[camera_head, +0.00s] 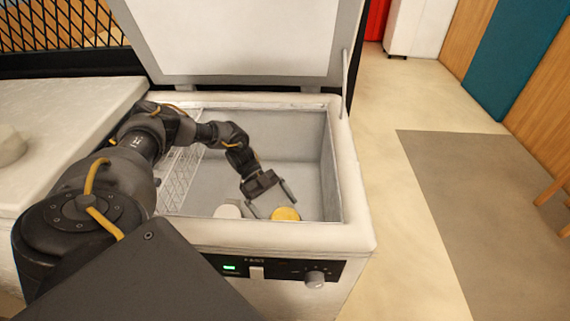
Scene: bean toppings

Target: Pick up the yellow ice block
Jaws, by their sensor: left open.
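The yellow ice block (286,214) is a round yellow piece near the front wall inside the open chest freezer (364,235), partly hidden by the freezer's front rim. A white round block (228,211) lies to its left. My left arm reaches over the freezer's left side and down into it. My left gripper (272,207) is open, just above and around the left side of the yellow block; I cannot tell whether it touches it. My right gripper is not in view.
The freezer lid (240,40) stands raised at the back. A white wire basket (180,175) hangs at the freezer's left inside. A white counter (60,115) adjoins on the left.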

